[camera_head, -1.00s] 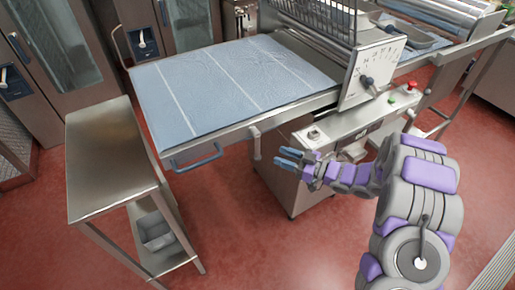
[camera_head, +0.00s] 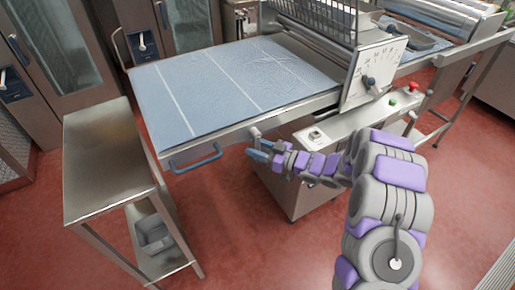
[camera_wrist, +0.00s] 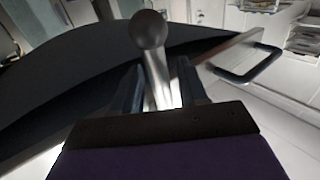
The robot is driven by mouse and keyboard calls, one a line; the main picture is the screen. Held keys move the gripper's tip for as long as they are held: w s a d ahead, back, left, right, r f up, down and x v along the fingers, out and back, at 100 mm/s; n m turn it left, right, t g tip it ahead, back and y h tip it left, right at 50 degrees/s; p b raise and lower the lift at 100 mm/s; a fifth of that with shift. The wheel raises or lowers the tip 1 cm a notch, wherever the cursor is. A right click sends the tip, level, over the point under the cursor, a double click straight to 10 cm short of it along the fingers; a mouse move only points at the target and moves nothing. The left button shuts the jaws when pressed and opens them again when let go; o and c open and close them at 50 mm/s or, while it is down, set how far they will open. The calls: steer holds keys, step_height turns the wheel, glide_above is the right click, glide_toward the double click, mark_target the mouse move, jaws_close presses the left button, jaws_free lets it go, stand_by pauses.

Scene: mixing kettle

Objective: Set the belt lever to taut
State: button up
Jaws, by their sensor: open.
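The belt lever (camera_head: 255,134) is a short light-grey lever below the front edge of the blue belt table (camera_head: 225,85). In the wrist view the lever (camera_wrist: 150,42) is a metal shaft with a round ball knob, pointing up in the picture. My gripper (camera_head: 258,150) is at the lever in the head view, its blue fingers partly covering the lower part. In the wrist view my open gripper (camera_wrist: 160,80) has one finger on each side of the shaft, with gaps visible. The knob stands beyond the fingertips. I cannot tell whether either finger touches the shaft.
A blue loop handle (camera_head: 195,160) hangs from the table's end, left of my gripper. A steel side table (camera_head: 105,160) stands at the left. The control panel (camera_head: 350,118) with a red button (camera_head: 412,87) is at the right. Red floor is clear in front.

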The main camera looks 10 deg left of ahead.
jaws_close()
steer(key=shift+d, duration=0.1)
stand_by(0.6)
steer(key=shift+w+d+r+n+h+p, duration=0.25)
steer(key=shift+w+d+n+h+p, duration=0.25)
steer(key=shift+n+h+p, duration=0.4)
steer(key=shift+w+d+r+n+h+p, duration=0.2)
steer(key=shift+w+d+n+h+p, duration=0.4)
steer(key=shift+n, duration=0.6)
steer(key=shift+s, duration=0.2)
jaws_free()
steer(key=shift+a, duration=0.1)
